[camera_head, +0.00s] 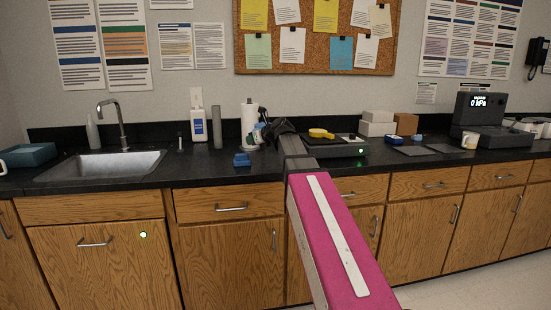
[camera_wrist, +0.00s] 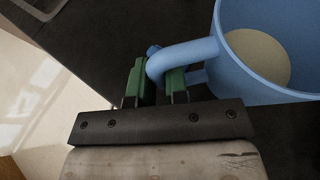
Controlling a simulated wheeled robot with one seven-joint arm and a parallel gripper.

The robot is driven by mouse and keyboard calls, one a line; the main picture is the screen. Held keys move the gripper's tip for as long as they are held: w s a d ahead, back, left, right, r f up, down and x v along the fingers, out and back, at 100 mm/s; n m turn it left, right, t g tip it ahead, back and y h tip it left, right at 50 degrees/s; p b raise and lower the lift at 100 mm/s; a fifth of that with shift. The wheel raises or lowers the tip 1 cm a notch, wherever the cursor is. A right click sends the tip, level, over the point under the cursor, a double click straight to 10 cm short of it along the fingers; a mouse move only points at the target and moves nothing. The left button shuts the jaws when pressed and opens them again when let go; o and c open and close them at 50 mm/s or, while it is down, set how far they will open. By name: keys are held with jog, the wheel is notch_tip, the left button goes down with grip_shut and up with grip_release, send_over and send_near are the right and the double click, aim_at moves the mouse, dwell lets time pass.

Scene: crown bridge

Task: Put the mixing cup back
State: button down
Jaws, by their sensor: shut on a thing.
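The blue cup (camera_wrist: 262,62), which I take for the mixing cup, fills the upper right of the wrist view. A pale beige mass shows inside it. My gripper (camera_wrist: 157,78) has green fingers shut on the cup's handle, one on each side. The cup's body lies to the right of the fingers, and its far rim is cut off by the frame. In the head view, my pink arm reaches over the counter's front edge and my gripper end is dark and small near the paper towel roll. A bit of blue shows there, too small to identify surely.
The black counter (camera_head: 190,170) holds a sink (camera_head: 100,166), a soap bottle (camera_head: 198,125), a grey cylinder (camera_head: 217,127), a paper towel roll (camera_head: 249,122) and a blue object (camera_head: 241,159). A device with a yellow ring (camera_head: 320,133) sits right of my gripper.

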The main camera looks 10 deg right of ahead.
send_over(268, 165)
jog(key=f, duration=0.4)
jog(key=shift+w+f, duration=0.2)
jog(key=shift+w, duration=0.05)
jog(key=shift+f, duration=2)
jog(key=c, duration=1.1)
grip_release()
jog(key=shift+f, duration=0.15)
jog(key=v, duration=1.2)
